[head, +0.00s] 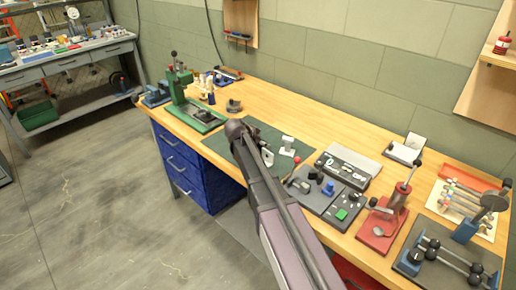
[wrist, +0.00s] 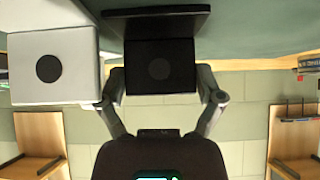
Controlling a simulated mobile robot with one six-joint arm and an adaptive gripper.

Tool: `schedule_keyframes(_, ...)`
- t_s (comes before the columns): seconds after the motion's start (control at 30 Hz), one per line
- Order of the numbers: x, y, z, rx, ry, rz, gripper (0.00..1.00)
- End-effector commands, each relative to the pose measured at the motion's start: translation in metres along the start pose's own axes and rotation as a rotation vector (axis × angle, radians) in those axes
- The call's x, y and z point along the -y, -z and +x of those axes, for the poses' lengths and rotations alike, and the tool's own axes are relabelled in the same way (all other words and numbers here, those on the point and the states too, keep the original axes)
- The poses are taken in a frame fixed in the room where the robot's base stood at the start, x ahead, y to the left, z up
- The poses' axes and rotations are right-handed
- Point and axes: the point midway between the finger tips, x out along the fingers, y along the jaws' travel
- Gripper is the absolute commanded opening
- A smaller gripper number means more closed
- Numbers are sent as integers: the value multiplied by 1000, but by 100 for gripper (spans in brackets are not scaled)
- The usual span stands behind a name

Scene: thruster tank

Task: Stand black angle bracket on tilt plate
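The black angle bracket (wrist: 160,68) is in the middle of the wrist view, which looks upside down. It has an upright face with a round mark, and a wider flange at the picture's top. My gripper (wrist: 161,88) has one finger against each side of the bracket and looks shut on it. In the head view my gripper (head: 264,158) is low over the dark green mat, and my arm hides the bracket. A white block with a black dot (wrist: 50,68) is close to the left finger; a white piece (head: 288,144) stands right of my gripper. I cannot identify the tilt plate.
Right of the mat (head: 228,145) are grey panels with knobs (head: 318,200), a grey case (head: 348,165) and a red lever press (head: 385,222). A green press (head: 195,113) stands at left. A red-handled tool (head: 297,170) lies near my arm. The mat's left part is clear.

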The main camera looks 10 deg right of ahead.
Motion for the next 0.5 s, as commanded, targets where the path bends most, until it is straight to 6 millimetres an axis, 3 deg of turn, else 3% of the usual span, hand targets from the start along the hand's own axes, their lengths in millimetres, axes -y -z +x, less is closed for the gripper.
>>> schedule_keyframes(0.03,0,0,0,0,-1,0,50)
schedule_keyframes(0.07,0,0,0,1,-1,0,41)
schedule_keyframes(0.13,0,0,0,1,-1,0,37)
schedule_keyframes(0.17,0,0,0,0,-1,0,29)
schedule_keyframes(0.5,-1,2,-1,0,-2,1,29)
